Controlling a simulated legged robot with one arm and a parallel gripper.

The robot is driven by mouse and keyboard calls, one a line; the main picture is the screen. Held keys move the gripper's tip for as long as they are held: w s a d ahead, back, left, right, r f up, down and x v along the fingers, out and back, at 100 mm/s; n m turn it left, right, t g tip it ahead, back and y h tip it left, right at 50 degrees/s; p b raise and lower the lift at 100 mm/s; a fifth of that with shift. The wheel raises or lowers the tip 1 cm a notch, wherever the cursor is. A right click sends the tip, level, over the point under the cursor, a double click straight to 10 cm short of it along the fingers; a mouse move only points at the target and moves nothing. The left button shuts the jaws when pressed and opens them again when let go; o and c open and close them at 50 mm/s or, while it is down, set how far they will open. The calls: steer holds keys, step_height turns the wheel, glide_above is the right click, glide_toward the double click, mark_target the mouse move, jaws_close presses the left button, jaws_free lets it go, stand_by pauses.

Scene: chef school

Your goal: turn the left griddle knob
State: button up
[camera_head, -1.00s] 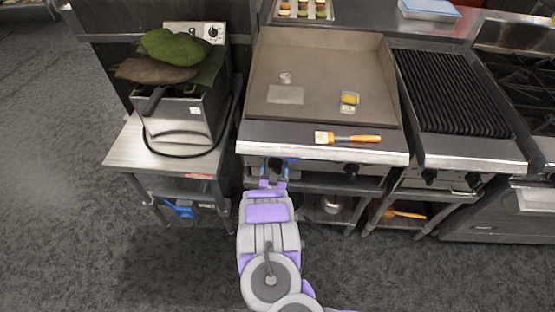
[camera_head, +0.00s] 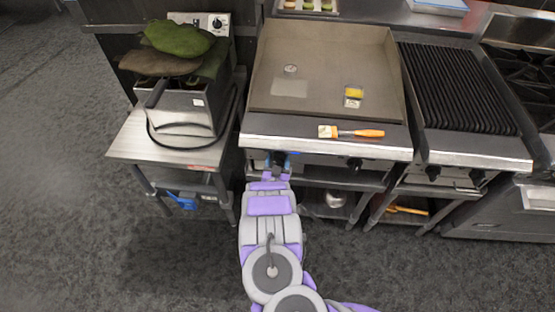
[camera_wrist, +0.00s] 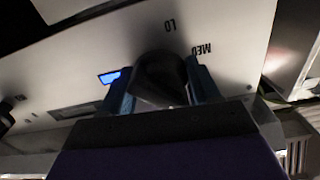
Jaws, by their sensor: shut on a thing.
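The griddle (camera_head: 325,75) stands in the middle of the head view, with a steel front panel below its plate. Its left knob (camera_wrist: 160,72) is dark and sits between my two fingers in the wrist view. My gripper (camera_wrist: 162,90) is shut on this knob, one blue-grey finger at each side; it also shows at the griddle's front left in the head view (camera_head: 278,164). The markings LO and MED show on the panel by the knob. My gripper hides part of the knob, and its pointer cannot be made out. The right griddle knob (camera_head: 354,164) is untouched.
A brush (camera_head: 350,132) with an orange handle lies on the griddle's front ledge. A fryer (camera_head: 185,110) with green and brown mitts on top stands on a steel table at left. A ribbed grill (camera_head: 458,88) adjoins at right. Open floor lies in front.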

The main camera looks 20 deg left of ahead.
steer(key=n+p, duration=0.2)
steer(key=shift+d+n, duration=0.1)
steer(key=shift+n, duration=0.3)
steer(key=n+p, duration=0.3)
steer(key=shift+r+n, duration=0.1)
steer(key=shift+n, duration=0.2)
steer(key=n+p, duration=0.1)
steer(key=n, duration=0.1)
steer(key=shift+s+n, duration=0.1)
steer(key=shift+n, duration=0.2)
steer(key=n+p, duration=0.1)
steer(key=n, duration=0.2)
steer(key=shift+n+p, duration=0.3)
steer(key=shift+p, duration=0.1)
steer(key=n, duration=0.5)
steer(key=shift+a+n, duration=0.2)
steer(key=shift+n, duration=0.1)
steer(key=n, duration=0.5)
steer(key=shift+s, duration=0.1)
steer(key=shift+f+n, duration=0.2)
steer(key=shift+n, duration=0.2)
